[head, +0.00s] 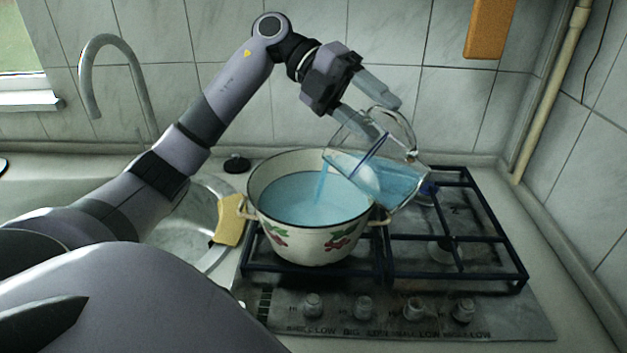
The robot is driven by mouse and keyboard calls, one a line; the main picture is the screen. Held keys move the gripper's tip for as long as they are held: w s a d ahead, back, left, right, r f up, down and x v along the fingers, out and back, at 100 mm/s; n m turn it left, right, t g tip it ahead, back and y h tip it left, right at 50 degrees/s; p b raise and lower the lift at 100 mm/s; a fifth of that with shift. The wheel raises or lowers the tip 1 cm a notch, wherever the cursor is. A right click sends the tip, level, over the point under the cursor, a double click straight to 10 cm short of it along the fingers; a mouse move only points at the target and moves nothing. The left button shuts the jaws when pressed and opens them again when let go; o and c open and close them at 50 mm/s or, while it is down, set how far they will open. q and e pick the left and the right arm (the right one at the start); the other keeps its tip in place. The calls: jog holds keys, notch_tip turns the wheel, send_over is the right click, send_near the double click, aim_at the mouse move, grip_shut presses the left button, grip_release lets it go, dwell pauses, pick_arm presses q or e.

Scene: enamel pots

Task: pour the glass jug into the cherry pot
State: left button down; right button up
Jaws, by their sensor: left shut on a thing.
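The cherry pot (310,240), cream enamel with cherries painted on its side, stands upright on the left part of the hob. Blue liquid (310,198) fills much of it. The glass jug (398,178) is tilted to the left over the pot's right rim, with blue liquid inside. A blue stream runs from the jug into the pot. My left gripper (378,118) is above and right of the pot, shut on the jug near its upper part. The exact contact is partly hidden by the fingers and clear glass. My right gripper is not in view.
The hob's black grate (488,238) is bare to the right of the pot. Control knobs (363,307) line the front. Tiled walls close off the back and right.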

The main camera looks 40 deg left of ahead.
pick_arm(q)
jog(key=shift+s+a+r+t+h, duration=0.1)
jog(key=shift+a+r+t+h, duration=0.2)
jog(key=shift+a+r+h, duration=0.4)
dwell(1.7)
jog(key=shift+s+a+h, duration=0.1)
jog(key=shift+a+h, duration=0.3)
jog(key=shift+a, duration=0.05)
dwell(0.4)
jog(key=shift+w+d+f+y, duration=0.1)
jog(key=shift+d+f+y, duration=0.15)
jog(key=shift+d+y, duration=0.35)
jog(key=shift+w+d+f+y, duration=0.1)
jog(key=shift+d+f+y, duration=0.15)
jog(key=shift+d+y, duration=0.3)
jog(key=shift+w+d+y, duration=0.1)
jog(key=shift+d+y, duration=0.25)
jog(key=shift+d, duration=0.1)
